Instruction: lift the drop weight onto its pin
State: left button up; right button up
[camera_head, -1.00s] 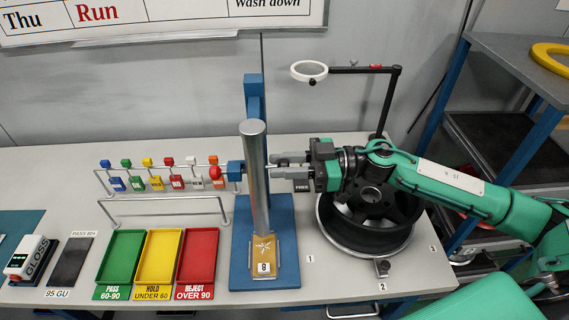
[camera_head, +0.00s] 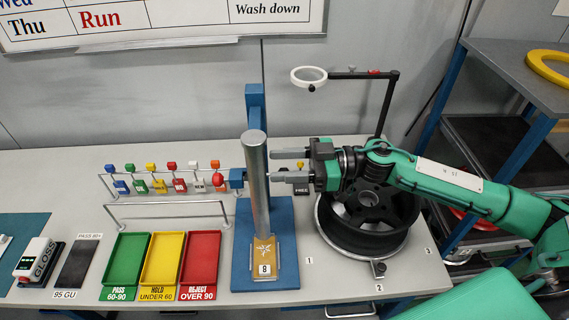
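The drop tester has a grey upright tube (camera_head: 256,190) on a blue base (camera_head: 284,240) with a blue column (camera_head: 255,105) behind. A red ball (camera_head: 218,180) sits left of the tube, beside a small blue block (camera_head: 237,178); I take it as the drop weight's knob, but the weight itself does not show clearly. The pin cannot be made out. My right gripper (camera_head: 277,165) is open, its two fingers pointing left, close to the tube's right side. Nothing shows between the fingers; whether a fingertip touches the tube I cannot tell. My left gripper is out of view.
A black wheel (camera_head: 365,240) with a lamp arm (camera_head: 389,105) behind stands right of the tester. Green (camera_head: 126,258), yellow (camera_head: 162,258) and red (camera_head: 200,258) trays and a tag rack (camera_head: 165,203) stand left.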

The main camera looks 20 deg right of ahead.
jog(key=shift+f, duration=0.1)
jog(key=shift+s+d+f+b, duration=0.1)
jog(key=shift+d+f+b, duration=0.05)
jog(key=shift+d+b, duration=0.3)
jog(key=b+v, duration=0.5)
jog(key=v, duration=0.7)
jog(key=shift+d+r+b, duration=0.2)
jog(key=shift+d+b, duration=0.2)
jog(key=shift+s, duration=0.15)
